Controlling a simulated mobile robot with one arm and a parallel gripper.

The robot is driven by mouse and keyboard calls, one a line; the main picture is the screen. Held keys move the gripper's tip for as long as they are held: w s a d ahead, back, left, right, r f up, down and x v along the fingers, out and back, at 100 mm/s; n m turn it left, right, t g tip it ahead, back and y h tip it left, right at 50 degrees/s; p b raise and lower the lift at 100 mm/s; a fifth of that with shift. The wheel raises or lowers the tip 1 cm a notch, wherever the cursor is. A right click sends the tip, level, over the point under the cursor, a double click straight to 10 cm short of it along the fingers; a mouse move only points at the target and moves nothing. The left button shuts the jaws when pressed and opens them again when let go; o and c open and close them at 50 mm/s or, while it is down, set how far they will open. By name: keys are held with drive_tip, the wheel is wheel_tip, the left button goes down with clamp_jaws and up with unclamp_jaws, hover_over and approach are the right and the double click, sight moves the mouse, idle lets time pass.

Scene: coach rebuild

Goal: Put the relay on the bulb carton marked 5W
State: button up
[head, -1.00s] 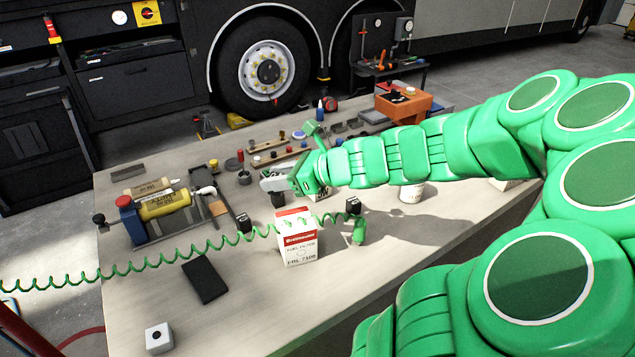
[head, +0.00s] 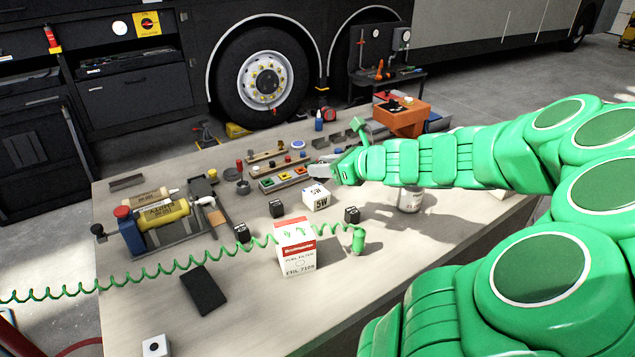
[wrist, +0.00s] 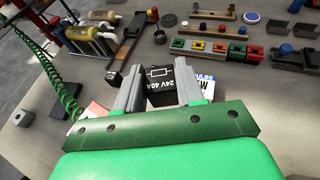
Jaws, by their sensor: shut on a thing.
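My gripper (head: 322,172) is shut on a black relay (wrist: 164,88) marked "24V 40A", seen between the two grey fingers in the wrist view. I cannot make out the held relay in the head view. The white bulb carton (head: 317,199) marked 5W stands on the bench, just below and in front of the gripper in the head view. In the wrist view, white carton faces with blue print (wrist: 205,83) show beside and behind the right finger, partly hidden. I cannot tell whether the relay touches the carton.
Black cubes stand nearby, at left (head: 242,232), middle (head: 276,208) and right (head: 352,214). A red-and-white fuel filter box (head: 297,252) stands in front, with a green coiled hose (head: 170,266) passing it. A white can (head: 410,199) stands to the right.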

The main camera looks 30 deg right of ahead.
drive_tip(key=w+d+f, duration=0.1)
drive_tip(key=w+f, duration=0.1)
drive_tip(key=w+d+f, duration=0.1)
drive_tip(key=w+f, duration=0.1)
drive_tip(key=w, duration=0.1)
drive_tip(key=w+d+f, duration=0.1)
drive_tip(key=w+f, duration=0.1)
drive_tip(key=w, duration=0.1)
drive_tip(key=shift+d+f, duration=0.25)
drive_tip(key=shift+f, duration=0.15)
drive_tip(key=shift+w+d+f, duration=0.3)
drive_tip(key=shift+w+f, duration=0.3)
drive_tip(key=shift+f, duration=1.65)
drive_tip(key=shift+f, duration=0.15)
drive_tip(key=o, duration=1)
drive_tip(key=shift+s+r, duration=0.15)
drive_tip(key=shift+r, duration=0.05)
drive_tip(key=shift+v, duration=5.95)
